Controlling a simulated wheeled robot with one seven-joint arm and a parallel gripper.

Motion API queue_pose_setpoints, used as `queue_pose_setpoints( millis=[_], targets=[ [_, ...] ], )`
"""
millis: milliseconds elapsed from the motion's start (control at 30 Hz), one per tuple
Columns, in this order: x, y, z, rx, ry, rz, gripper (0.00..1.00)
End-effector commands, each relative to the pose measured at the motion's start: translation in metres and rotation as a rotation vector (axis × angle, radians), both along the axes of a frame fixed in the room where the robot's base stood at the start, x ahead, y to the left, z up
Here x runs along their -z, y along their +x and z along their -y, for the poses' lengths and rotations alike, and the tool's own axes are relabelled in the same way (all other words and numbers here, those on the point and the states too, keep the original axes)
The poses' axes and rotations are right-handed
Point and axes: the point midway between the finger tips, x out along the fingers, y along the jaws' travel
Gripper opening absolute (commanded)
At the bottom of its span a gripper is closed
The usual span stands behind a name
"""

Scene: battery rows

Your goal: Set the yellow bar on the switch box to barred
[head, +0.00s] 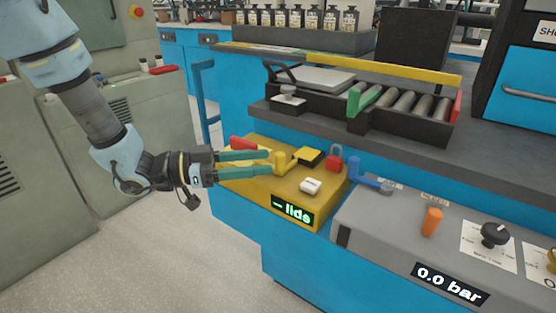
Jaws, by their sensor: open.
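The yellow switch box (333,204) sits on the front of the blue bench, with a dark display of green text (292,210) on its front face. A small yellow bar or lever (283,163) stands up from its top. My gripper (269,162) reaches in from the left, level, with its two green fingers open. The fingertips are at the yellow bar's left side, and I cannot tell whether they touch it. The fingers and hand hide part of the box's left top. No marking for "barred" can be read.
A blue lever (368,184) and a grey panel reading 0.0 bar (395,240) lie to the right. A roller tray (425,131) stands behind.

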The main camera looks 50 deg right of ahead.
Motion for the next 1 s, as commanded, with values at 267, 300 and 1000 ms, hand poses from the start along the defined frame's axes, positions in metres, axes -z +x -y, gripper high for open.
queue_pose_setpoints(
  millis=[267,300,1000],
  targets=[
    [0.000,-0.028,0.028,0.000,0.000,0.000,0.57],
    [0.000,-0.030,0.031,0.000,0.000,0.000,0.57],
    [0.000,-0.033,0.034,-0.002,-0.001,0.001,0.21]
  ],
)
